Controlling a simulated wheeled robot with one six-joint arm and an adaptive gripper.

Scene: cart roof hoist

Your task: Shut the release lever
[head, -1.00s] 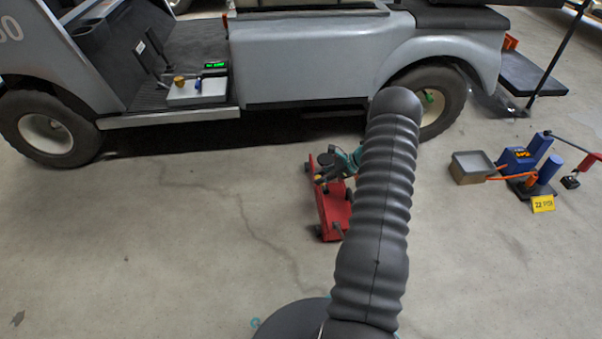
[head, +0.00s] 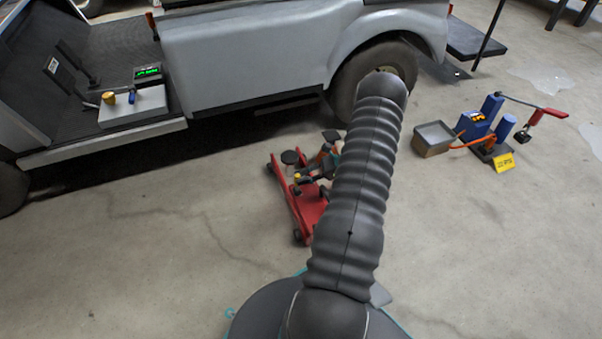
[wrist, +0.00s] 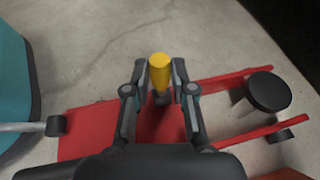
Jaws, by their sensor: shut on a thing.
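The release lever, with a yellow grip (wrist: 160,68), stands on the red floor jack (wrist: 95,130). In the wrist view my gripper (wrist: 159,80) has one finger on each side of the lever and is shut on it, with the yellow top showing above the fingers. My arm hides part of the jack there.
The grey cart (head: 250,60) stands just behind the jack, its rear wheel (head: 345,85) close by. A round black pad (wrist: 268,91) sits on the jack. To the right are a blue pump unit (head: 477,124), a grey tray (head: 434,134) and a yellow tag (head: 504,162). Floor at left is clear.

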